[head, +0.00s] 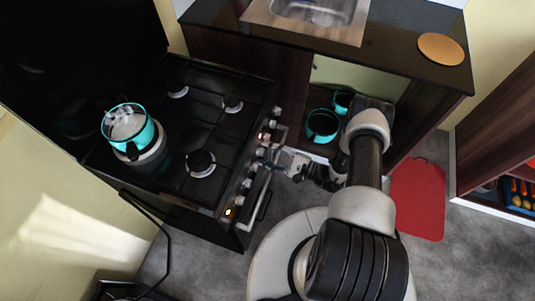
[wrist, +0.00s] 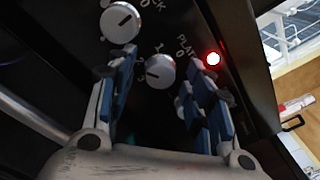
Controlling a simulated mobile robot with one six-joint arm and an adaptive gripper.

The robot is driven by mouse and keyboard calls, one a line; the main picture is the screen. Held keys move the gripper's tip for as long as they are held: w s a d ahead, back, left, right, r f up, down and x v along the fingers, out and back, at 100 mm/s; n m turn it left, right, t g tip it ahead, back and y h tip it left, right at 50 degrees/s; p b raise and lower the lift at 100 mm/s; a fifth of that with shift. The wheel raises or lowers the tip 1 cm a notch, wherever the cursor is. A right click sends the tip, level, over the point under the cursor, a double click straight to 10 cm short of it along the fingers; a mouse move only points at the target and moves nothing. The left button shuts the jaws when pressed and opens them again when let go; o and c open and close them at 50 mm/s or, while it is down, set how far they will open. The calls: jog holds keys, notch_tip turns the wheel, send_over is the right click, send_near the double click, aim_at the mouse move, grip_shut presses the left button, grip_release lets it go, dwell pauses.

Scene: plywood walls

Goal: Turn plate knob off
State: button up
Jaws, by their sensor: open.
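The plate knob (wrist: 160,71) is a round silver knob with a dark pointer mark in the wrist view, beside printed "PLATE" lettering. A red light (wrist: 213,58) glows next to it. My gripper (wrist: 161,82) is open, with one blue-padded finger on each side of the knob. Contact between the pads and the knob cannot be told. In the head view my gripper (head: 284,161) is at the front panel of the black stove (head: 215,130), where it hides part of the knob row.
Another silver knob (wrist: 120,22) sits close to the left finger. A turquoise pot (head: 128,128) stands on the stove. An oven handle (head: 259,200) runs along its front. Turquoise pots (head: 322,126) stand under the counter (head: 395,58). A red mat (head: 418,198) lies on the floor.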

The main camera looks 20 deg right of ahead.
jog(key=c, duration=1.1)
